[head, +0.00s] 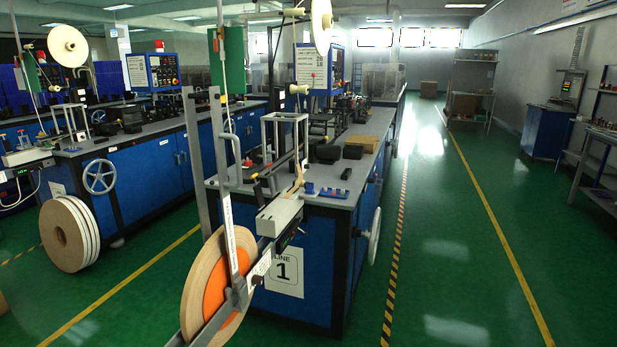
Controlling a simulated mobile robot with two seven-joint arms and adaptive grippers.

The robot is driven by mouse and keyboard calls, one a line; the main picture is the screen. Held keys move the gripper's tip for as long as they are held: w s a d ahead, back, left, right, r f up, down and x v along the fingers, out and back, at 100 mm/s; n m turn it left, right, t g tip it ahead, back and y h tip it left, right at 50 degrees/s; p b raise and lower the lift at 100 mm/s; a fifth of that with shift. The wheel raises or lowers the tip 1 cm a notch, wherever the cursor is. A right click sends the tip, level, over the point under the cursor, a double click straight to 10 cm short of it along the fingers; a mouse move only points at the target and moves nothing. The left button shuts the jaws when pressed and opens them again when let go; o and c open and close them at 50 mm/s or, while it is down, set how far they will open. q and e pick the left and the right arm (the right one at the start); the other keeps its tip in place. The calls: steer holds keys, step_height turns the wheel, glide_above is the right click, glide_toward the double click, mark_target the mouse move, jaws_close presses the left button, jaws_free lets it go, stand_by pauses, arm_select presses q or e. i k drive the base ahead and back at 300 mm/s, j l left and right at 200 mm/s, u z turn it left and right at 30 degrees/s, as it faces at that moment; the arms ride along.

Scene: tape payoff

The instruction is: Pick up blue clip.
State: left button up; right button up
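Small blue pieces lie on the grey top of the front workbench, near its front right corner. One is a low blue piece with several raised bits (334,193). A smaller blue piece (309,188) lies just left of it. They are too small to tell which is the blue clip. Neither of my grippers shows in the head view, and nothing is seen holding the blue pieces.
The front workbench (295,240) has blue panels and a "LINE 1" sign. A large tape reel (203,275) with an orange core stands at its front left. A white handwheel (375,236) juts from its right side. Green floor right of it is clear.

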mark_target(310, 188)
steer(key=i+l, duration=0.35)
steer(key=i+l+u, duration=0.1)
steer(key=i+l, duration=0.25)
steer(key=l, duration=0.2)
steer(key=i+l, duration=0.35)
steer(key=l, duration=0.15)
steer(key=u, duration=0.05)
